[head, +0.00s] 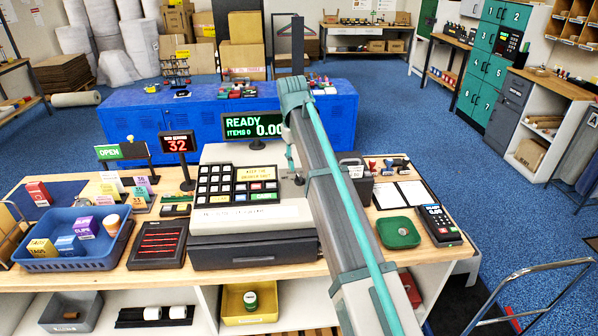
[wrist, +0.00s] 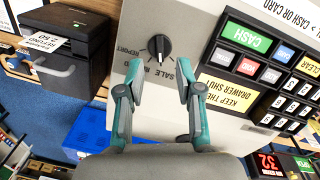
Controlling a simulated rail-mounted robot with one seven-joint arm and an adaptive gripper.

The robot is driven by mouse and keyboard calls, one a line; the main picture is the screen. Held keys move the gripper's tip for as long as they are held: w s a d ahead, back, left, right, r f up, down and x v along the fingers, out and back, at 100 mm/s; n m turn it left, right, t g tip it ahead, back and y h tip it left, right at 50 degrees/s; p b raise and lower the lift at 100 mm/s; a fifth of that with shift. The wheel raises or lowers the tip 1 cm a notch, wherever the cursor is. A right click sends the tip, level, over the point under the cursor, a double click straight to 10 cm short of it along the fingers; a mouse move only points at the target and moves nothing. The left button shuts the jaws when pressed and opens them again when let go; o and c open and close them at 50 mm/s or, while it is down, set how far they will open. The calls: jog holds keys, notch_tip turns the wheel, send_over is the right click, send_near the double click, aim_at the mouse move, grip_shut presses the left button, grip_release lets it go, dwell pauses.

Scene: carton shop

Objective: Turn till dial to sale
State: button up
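The till (head: 225,154) stands on the wooden counter, with a keypad and a display reading READY. In the wrist view, its dial (wrist: 160,48) is a round black knob on the grey panel. Printed words around it read upside down: REPORT to the left, SALE to the right, and a partly covered word between. The knob bar looks roughly upright in the picture; which label it points to is unclear. My gripper (wrist: 159,72) is open, with teal-and-grey fingers either side of the area just below the knob, apart from it.
The till keys (wrist: 262,62) lie right of the dial in the wrist view, and a black printer (wrist: 65,50) to the left. On the counter are a blue basket (head: 75,262), a card terminal (head: 438,224) and a green dish (head: 398,233).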

notch_tip(320, 180, up, 7)
jog(key=shift+s+a+f, duration=0.15)
jog(key=shift+a+f, duration=0.05)
dwell(0.3)
